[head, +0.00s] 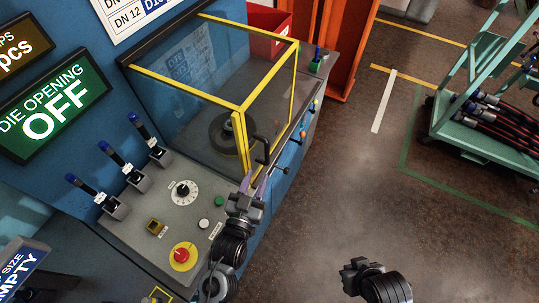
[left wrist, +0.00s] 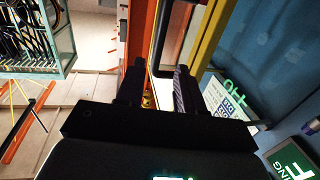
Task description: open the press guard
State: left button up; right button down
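The press guard (head: 243,106) is a clear box with a yellow frame, standing closed over the round die on the grey press table. Its black bar handle (head: 263,148) is at the near right corner post and also shows in the left wrist view (left wrist: 160,45). My left gripper (head: 256,184) is just below the handle. In the left wrist view its two fingers (left wrist: 158,85) are apart, with the handle's end in line with the gap; I cannot tell whether they touch it. My right gripper (head: 350,272) hangs over the floor at the bottom, away from the guard.
The control panel has blue-tipped levers (head: 143,128), a dial (head: 184,191) and a red emergency button (head: 181,256) left of my left arm. A red bin (head: 268,32) stands behind the guard. A green hose cart (head: 480,120) is at right. The floor between is clear.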

aim_at(266, 154)
pick_arm(q)
jog(key=x, duration=1)
jog(key=shift+w, duration=0.1)
grip_shut()
